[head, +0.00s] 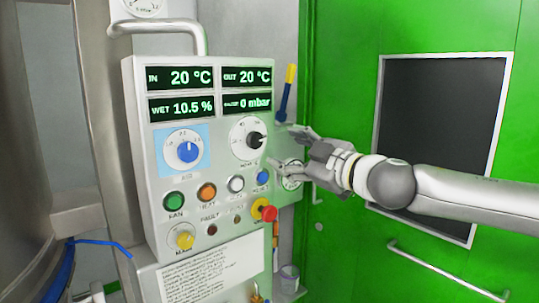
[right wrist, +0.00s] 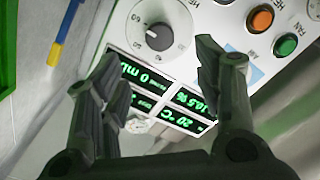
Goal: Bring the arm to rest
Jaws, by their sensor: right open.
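My right arm (head: 450,190) comes in from the right across the front of the green door. My right gripper (head: 286,147) is open at the right side of the control panel (head: 215,130), close to the black knob (head: 252,139). In the right wrist view, its two fingers (right wrist: 157,62) are spread with nothing between them. There the black knob (right wrist: 158,37) lies beyond the fingertips, and I see no contact with it. I cannot make out my left gripper in either view.
The panel bears lit displays (head: 193,78), a blue knob (head: 187,152), several buttons, and a red stop button (head: 269,213). A blue and yellow lever (head: 287,92) stands beside it. A green door (head: 340,60) with a dark window (head: 440,120) and handle (head: 440,268) is on the right.

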